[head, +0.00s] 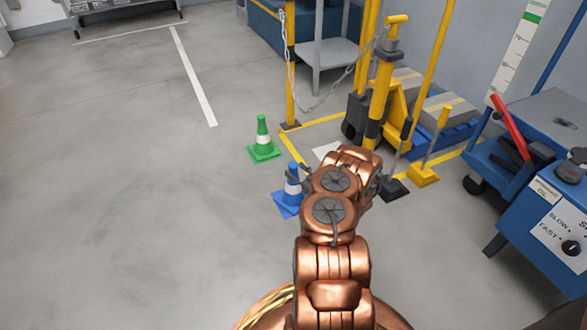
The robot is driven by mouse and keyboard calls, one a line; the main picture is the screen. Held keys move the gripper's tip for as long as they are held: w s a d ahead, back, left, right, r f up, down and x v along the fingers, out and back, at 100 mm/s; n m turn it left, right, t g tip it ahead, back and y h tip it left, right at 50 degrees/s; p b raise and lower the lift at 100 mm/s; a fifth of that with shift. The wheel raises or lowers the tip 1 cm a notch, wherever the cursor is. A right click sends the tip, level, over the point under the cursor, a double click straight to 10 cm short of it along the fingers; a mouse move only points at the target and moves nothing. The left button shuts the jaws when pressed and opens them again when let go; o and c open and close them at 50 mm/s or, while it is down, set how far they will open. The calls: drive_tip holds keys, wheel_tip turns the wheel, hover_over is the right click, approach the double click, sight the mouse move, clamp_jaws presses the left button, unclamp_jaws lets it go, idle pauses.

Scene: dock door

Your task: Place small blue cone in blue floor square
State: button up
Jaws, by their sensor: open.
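The small blue cone (291,190) stands upright on the grey floor, with a white band and a blue square base. My copper arm reaches forward over the floor and covers the cone's right side. My gripper (306,173) is mostly hidden by my own wrist; a dark part of it shows beside the cone's upper right. It is open, and I cannot tell whether it touches the cone. I cannot make out a blue floor square apart from the cone's base.
A green cone (263,142) stands just behind, near a yellow floor line (293,148). Yellow posts, a chain and a yellow pallet truck (398,105) crowd the back right. A blue cart (540,190) stands at right. The left floor is clear, with a white line (194,75).

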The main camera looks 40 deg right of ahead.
drive_tip(key=s+a+p, duration=0.1)
drive_tip(key=s+p, duration=0.3)
drive_tip(key=s, duration=0.6)
drive_tip(key=w+a+r+n+g+y, duration=0.1)
drive_tip(key=w+a+r+g, duration=0.1)
drive_tip(key=w+r, duration=0.4)
drive_tip(key=w+a+r+g, duration=0.2)
drive_tip(key=w+r, duration=0.1)
drive_tip(key=w, duration=0.5)
drive_tip(key=a+r+n+g, duration=0.1)
drive_tip(key=a+r+g, duration=0.5)
drive_tip(key=a+r, duration=0.65)
drive_tip(key=s+a+r+g, duration=0.2)
drive_tip(key=s+a+r, duration=0.2)
drive_tip(key=s+a, duration=0.3)
drive_tip(key=s+a+r+g, duration=0.3)
drive_tip(key=s+a+r, duration=0.1)
drive_tip(key=s+a, duration=0.3)
drive_tip(key=s+a+r+g, duration=0.2)
drive_tip(key=s+a, duration=0.2)
drive_tip(key=s, duration=0.5)
drive_tip(key=s+a+r+g+y, duration=0.1)
drive_tip(key=s+a+r, duration=0.2)
drive_tip(key=s, duration=0.6)
drive_tip(key=s+a+r+g, duration=0.2)
drive_tip(key=s+a, duration=0.3)
drive_tip(key=s, duration=0.4)
drive_tip(key=shift+s+a+r+g, duration=0.3)
drive_tip(key=shift+s+a+r, duration=0.1)
drive_tip(key=shift+r, duration=0.25)
